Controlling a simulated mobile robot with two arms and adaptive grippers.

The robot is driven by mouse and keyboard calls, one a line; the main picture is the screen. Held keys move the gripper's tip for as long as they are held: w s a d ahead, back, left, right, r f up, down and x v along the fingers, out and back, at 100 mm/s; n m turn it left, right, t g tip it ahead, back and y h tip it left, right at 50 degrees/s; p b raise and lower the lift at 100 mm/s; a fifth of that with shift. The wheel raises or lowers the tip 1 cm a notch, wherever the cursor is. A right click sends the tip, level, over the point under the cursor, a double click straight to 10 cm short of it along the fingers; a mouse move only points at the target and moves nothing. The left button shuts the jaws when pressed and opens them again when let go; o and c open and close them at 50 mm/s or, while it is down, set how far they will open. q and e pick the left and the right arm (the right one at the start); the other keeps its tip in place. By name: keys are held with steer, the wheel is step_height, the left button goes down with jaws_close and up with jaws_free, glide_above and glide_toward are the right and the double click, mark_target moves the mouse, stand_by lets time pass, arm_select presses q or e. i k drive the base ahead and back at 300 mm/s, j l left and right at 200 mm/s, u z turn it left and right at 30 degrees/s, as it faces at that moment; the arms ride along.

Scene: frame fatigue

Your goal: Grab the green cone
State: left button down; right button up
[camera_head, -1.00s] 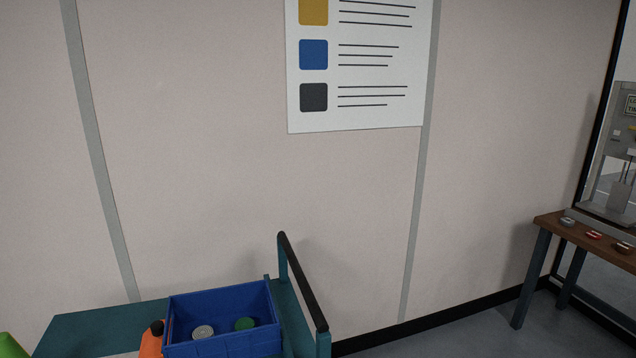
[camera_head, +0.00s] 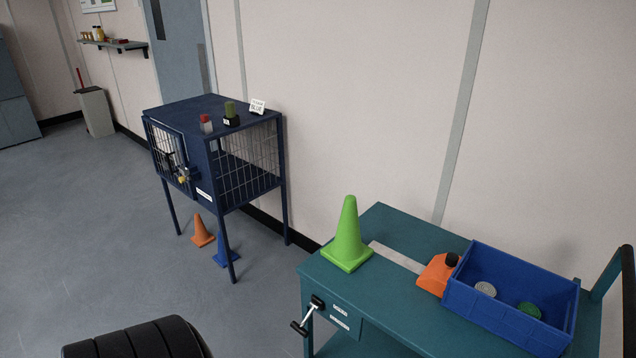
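Neither of my grippers is in view. A black rounded shape shows at the bottom left, and I cannot tell what it is.
The grey floor (camera_head: 85,245) at left is clear.

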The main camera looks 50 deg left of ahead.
mark_target(347, 252)
steer(key=u, duration=1.4)
